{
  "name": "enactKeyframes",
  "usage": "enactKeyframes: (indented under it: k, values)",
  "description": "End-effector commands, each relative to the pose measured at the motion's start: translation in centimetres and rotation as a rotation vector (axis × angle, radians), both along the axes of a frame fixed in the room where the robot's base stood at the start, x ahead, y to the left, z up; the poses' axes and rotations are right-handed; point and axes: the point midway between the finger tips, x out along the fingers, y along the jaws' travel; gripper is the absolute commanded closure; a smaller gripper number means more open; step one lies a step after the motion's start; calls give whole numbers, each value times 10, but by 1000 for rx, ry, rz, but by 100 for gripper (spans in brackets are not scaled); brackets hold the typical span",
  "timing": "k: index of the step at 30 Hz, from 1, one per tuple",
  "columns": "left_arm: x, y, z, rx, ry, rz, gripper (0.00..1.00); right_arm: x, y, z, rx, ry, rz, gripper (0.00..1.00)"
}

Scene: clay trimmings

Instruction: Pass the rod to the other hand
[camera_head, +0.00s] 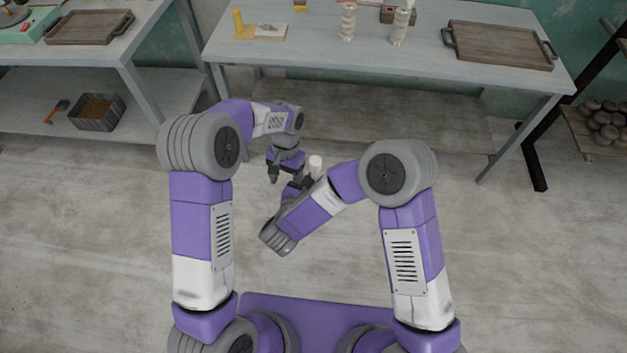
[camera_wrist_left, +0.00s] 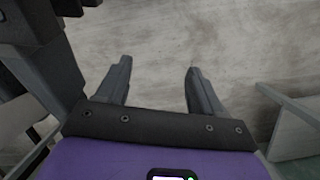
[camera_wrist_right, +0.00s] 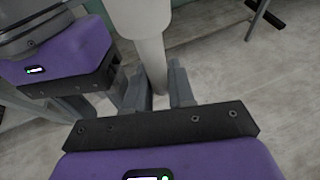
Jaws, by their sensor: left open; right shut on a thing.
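The rod (camera_head: 316,164) is pale and off-white. In the head view only its upper end shows above my right gripper (camera_head: 303,183). In the right wrist view the rod (camera_wrist_right: 143,22) has a thick upper part and a thinner part that passes between the fingers of my right gripper (camera_wrist_right: 158,86), which is shut on it. My left gripper (camera_head: 273,177) is open and empty, pointing down just left of the right one. The left wrist view shows its two fingers (camera_wrist_left: 157,78) spread apart over bare floor. The rod's lower end is hidden in the head view.
Both grippers are in the air over the floor, in front of a long grey table (camera_head: 330,52). On it are a wooden tray (camera_head: 498,45), two pale stacked pieces (camera_head: 347,22) and a yellow item (camera_head: 240,25). Another table (camera_head: 75,48) stands at left. The floor between is clear.

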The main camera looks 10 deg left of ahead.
Motion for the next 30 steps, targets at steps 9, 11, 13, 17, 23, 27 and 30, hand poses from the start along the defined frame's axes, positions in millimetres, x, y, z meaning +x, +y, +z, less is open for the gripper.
enactKeyframes:
  k: [9,11,13,17,23,27,30]
  values:
    - [-98,4,-125,-193,-63,294,33,0,0,0,0,0,0,100]
    - [-119,3,-139,-215,-80,360,33,0,0,0,0,0,0,100]
    - [-140,-5,-151,-245,-100,422,33,0,0,0,0,-1,0,100]
    - [-169,-23,-165,-294,-137,511,33,0,0,0,0,-1,0,100]
    - [-192,-36,-171,-321,-180,594,33,0,0,0,0,-1,0,100]
    - [-196,-38,-171,-325,-193,612,33,0,0,0,0,0,0,100]
    - [-196,-38,-171,-326,-194,612,33,0,0,0,0,-1,0,100]
